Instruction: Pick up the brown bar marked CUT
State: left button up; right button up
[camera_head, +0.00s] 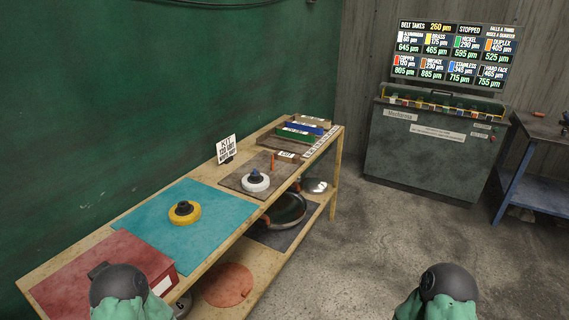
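I make out a tan-brown bar (312,121), a blue bar (304,127) and a green bar (296,135). A small white label (287,155) at the near side of the tray seems to read CUT. A small orange-brown piece (274,161) stands near it. Which bar carries the CUT marking is too small to tell. Parts of my two arms show at the bottom left and bottom right, far from the bars. No fingers of either gripper show.
A white wheel (256,184) sits on a brown mat (233,182). A yellow wheel (184,216) sits on a teal mat (140,235). A red box (95,270) is at the near end. A sign (226,149) stands by the wall. The floor right of the bench is clear.

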aim_at(289, 158)
jog(key=i+l+u, duration=0.2)
jog(key=u, duration=0.3)
jog(key=i+l+u, duration=0.2)
jog(key=u, duration=0.25)
jog(key=i+l+u, duration=0.1)
jog(key=l+u, duration=0.65)
jog(key=u, duration=0.25)
jog(key=i+l, duration=0.05)
